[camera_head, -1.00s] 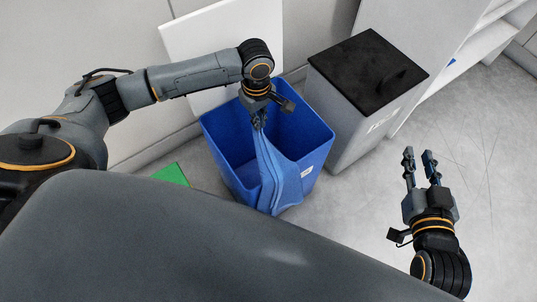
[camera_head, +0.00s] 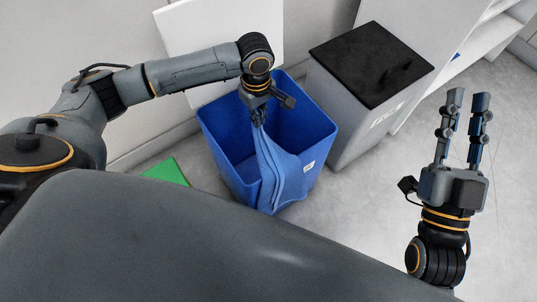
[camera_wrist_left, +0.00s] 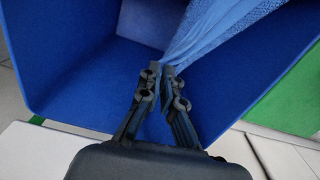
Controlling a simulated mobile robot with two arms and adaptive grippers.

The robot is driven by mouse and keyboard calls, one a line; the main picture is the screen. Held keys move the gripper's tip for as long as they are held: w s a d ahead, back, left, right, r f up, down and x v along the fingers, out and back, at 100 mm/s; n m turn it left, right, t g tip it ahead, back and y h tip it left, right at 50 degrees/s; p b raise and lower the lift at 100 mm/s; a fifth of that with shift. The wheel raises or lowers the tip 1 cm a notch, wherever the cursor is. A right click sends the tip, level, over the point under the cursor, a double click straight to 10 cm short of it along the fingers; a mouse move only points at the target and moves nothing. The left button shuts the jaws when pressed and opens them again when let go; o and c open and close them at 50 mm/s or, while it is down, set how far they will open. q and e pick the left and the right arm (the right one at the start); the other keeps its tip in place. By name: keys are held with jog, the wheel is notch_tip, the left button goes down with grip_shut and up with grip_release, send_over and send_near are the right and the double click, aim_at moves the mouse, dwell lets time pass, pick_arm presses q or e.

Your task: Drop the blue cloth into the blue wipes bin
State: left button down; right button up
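The blue cloth (camera_head: 273,168) hangs from my left gripper (camera_head: 258,120), which is shut on its upper end over the blue wipes bin (camera_head: 318,150). In the head view the cloth drapes down across the near side of the bin, and its lower end shows in front of the near wall. The left wrist view also shows the cloth (camera_wrist_left: 215,32) pinched at the left fingertips (camera_wrist_left: 165,70), with the bin's blue wall (camera_wrist_left: 75,75) around. My right gripper (camera_head: 467,100) is open and empty, at the right, away from the bin.
A grey bin with a black lid (camera_head: 372,62) stands right of the blue bin. A white panel (camera_head: 215,40) is behind it, and a green item (camera_head: 167,172) lies to its left. White shelves (camera_head: 478,45) stand at the upper right. The floor at right is clear.

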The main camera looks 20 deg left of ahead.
jog(key=shift+s+r+t, duration=0.35)
jog(key=shift+r+t, duration=0.05)
jog(key=shift+r, duration=0.1)
pick_arm(q)
jog(key=c, duration=1.5)
grip_release()
jog(key=o, duration=1.3)
